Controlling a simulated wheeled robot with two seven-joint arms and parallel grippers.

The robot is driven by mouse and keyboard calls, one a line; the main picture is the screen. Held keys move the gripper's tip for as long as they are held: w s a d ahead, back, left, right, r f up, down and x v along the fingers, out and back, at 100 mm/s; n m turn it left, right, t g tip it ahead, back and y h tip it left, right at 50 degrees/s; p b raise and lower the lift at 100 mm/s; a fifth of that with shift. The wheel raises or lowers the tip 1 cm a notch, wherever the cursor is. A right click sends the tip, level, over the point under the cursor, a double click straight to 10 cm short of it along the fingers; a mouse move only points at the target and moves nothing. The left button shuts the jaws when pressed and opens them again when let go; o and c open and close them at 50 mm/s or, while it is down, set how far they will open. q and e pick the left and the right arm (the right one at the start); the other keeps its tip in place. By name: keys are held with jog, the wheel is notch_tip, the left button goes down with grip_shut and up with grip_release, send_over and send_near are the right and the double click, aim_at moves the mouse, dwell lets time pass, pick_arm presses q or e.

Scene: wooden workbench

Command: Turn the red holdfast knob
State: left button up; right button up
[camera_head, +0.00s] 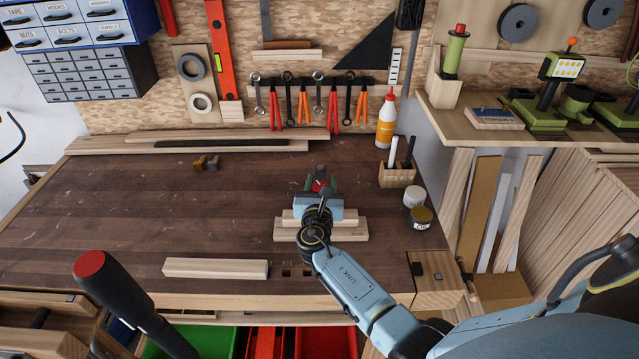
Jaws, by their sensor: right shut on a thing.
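The red holdfast knob (318,186) shows as a small red patch on the workbench, between the fingers of my right gripper (321,184). A grey metal part (320,171), seemingly of the holdfast, stands just behind it. My right arm reaches in from the lower right, and its pale blue gripper body hides most of the knob and the holdfast. The right gripper is shut on the knob. Light wooden boards (348,230) lie stacked beneath the right wrist. The knob's turn angle cannot be made out. My left gripper is not in view.
A glue bottle (386,119), a wooden pen holder (397,175), a white jar (413,196) and a dark tin (420,218) stand to the right. A loose wood block (215,268) lies at the front. The bench's left half (130,220) is mostly clear.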

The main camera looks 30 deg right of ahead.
jog(key=shift+f+m+g+h+b, duration=0.15)
jog(key=shift+m+g+h+b, duration=0.4)
jog(key=shift+m+g+h, duration=0.55)
jog(key=m+g+h+b, duration=0.1)
jog(key=m+g+b, duration=0.1)
jog(key=m+g+h+b, duration=0.1)
jog(key=g+h+b, duration=0.1)
jog(key=g, duration=0.1)
jog(key=m+g+h+b, duration=0.1)
jog(key=m+g+b, duration=0.1)
jog(key=shift+s+d+m+g+h, duration=0.3)
jog(key=shift+s+g, duration=0.1)
jog(key=shift+s+m+g+h+b, duration=0.15)
jog(key=shift+m+g+b, duration=0.4)
jog(key=shift+g, duration=0.2)
jog(key=shift+s+m+g+h+b, duration=0.15)
jog(key=shift+m+g+b, duration=0.35)
jog(key=shift+g, duration=0.25)
jog(key=shift+d+r, duration=0.1)
jog(key=shift+r, duration=0.1)
jog(key=o, duration=1)
